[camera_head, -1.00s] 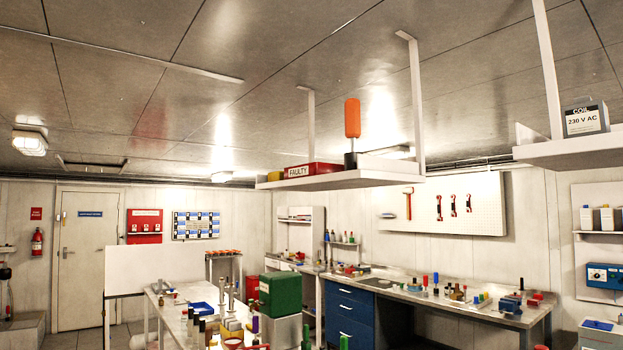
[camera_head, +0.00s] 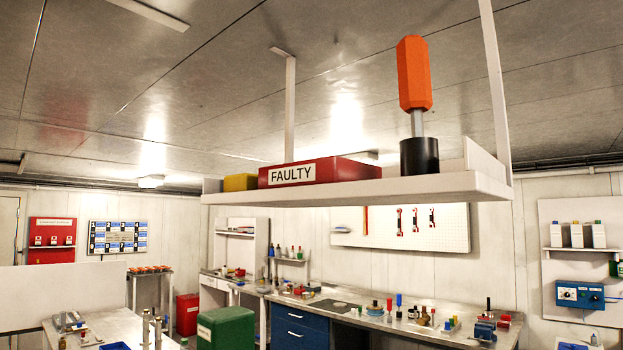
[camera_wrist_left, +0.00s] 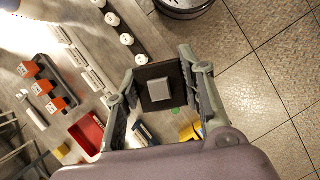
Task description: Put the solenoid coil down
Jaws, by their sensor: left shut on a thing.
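My left gripper (camera_wrist_left: 162,72) shows in the left wrist view. It is shut on a dark square block with a grey square on its face, which I take to be the solenoid coil (camera_wrist_left: 157,91). The coil sits between the two fingers, with a grey bench and tiled floor behind it. Neither gripper shows in the head view. The right gripper is in no frame.
A hanging shelf (camera_head: 350,191) carries a red box marked FAULTY (camera_head: 318,171), a yellow block (camera_head: 240,182) and an orange-handled tool (camera_head: 414,75) in a black holder. The wrist view shows a red tray (camera_wrist_left: 88,133) and several orange-topped parts (camera_wrist_left: 42,88).

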